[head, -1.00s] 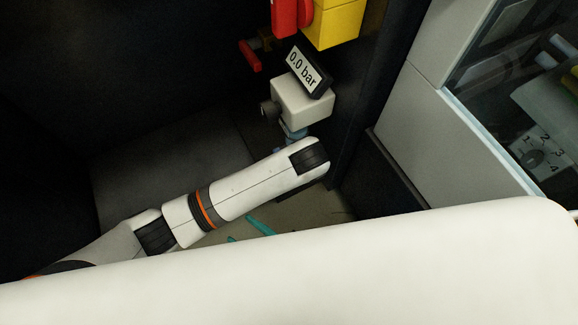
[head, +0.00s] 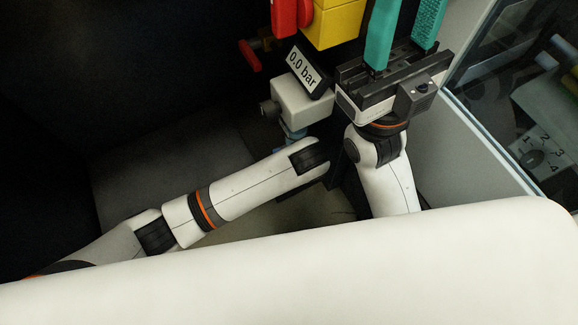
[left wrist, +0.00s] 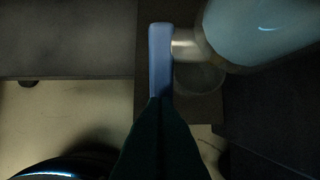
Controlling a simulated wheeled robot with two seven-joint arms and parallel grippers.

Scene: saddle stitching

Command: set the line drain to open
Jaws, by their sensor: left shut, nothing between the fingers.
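A blue lever (left wrist: 160,55) stands upright in the left wrist view, joined by a short metal stem to a light blue body (left wrist: 265,28). A light blue fitting (head: 293,133) shows below the white gauge box in the head view; no label on it is readable. My left gripper (left wrist: 160,103) is shut and empty, its tips at the lever's lower end; I cannot tell if they touch. In the head view my left arm hides it. My right gripper (head: 407,18) is open and empty, right of the gauge box, its teal fingers running up to the top edge.
The white gauge box (head: 302,103) has a display (head: 303,68) reading 0.0 bar. Above are a yellow block (head: 333,22) with a red part (head: 290,15), and a red lever (head: 250,55) on the left. Dark walls enclose the left side. A glazed cabinet (head: 530,100) stands right.

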